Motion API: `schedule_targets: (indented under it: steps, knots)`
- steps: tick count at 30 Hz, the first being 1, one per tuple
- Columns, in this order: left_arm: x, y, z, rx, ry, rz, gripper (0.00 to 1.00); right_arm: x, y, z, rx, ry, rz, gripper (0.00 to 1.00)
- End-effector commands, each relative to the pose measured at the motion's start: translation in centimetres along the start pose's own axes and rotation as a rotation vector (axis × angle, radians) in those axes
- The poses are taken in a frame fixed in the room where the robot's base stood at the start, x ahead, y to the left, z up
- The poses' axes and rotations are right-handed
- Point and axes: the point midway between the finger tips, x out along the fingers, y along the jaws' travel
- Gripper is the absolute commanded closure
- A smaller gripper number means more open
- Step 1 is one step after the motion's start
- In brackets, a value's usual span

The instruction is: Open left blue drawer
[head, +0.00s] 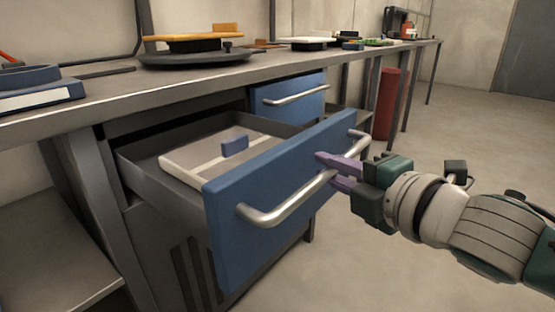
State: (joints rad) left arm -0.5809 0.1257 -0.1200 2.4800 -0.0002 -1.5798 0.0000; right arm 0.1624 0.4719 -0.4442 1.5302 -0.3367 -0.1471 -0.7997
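The left blue drawer (240,185) is pulled well out from under the long grey workbench, so its inside shows. Its front is blue with a silver bar handle (275,212). My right gripper (328,168) reaches in from the right with its purple fingers at the right part of this handle, one above and one below the bar. The fingers look closed on the bar, though part of the contact is hidden. My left gripper is not in view.
A pale tray (190,165) and a small blue piece (235,146) lie inside the drawer. Another blue drawer (290,92) sits behind to the right. A red cylinder (388,100) stands under the bench (110,97). The floor at right is clear.

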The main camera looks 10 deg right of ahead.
Motion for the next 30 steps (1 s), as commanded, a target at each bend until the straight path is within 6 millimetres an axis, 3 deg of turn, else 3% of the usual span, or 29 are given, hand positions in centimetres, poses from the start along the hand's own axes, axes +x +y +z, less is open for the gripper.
schedule_targets:
  steps: [1, 9, 20, 30]
  knots:
    - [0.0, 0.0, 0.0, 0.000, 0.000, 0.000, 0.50, 0.0, 0.0, 0.0, 0.000, 0.000, 0.000, 0.78]
    - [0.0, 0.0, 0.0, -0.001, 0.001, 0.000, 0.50, 0.0, 0.0, 0.0, 0.000, 0.000, 0.000, 0.50]
    - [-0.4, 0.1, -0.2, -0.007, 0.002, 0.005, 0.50, -1.0, 0.0, 0.0, 0.001, 0.001, -0.003, 0.50]
    - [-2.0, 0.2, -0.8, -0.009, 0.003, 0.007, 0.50, -6.8, 0.1, -0.1, 0.003, 0.001, -0.004, 0.50]
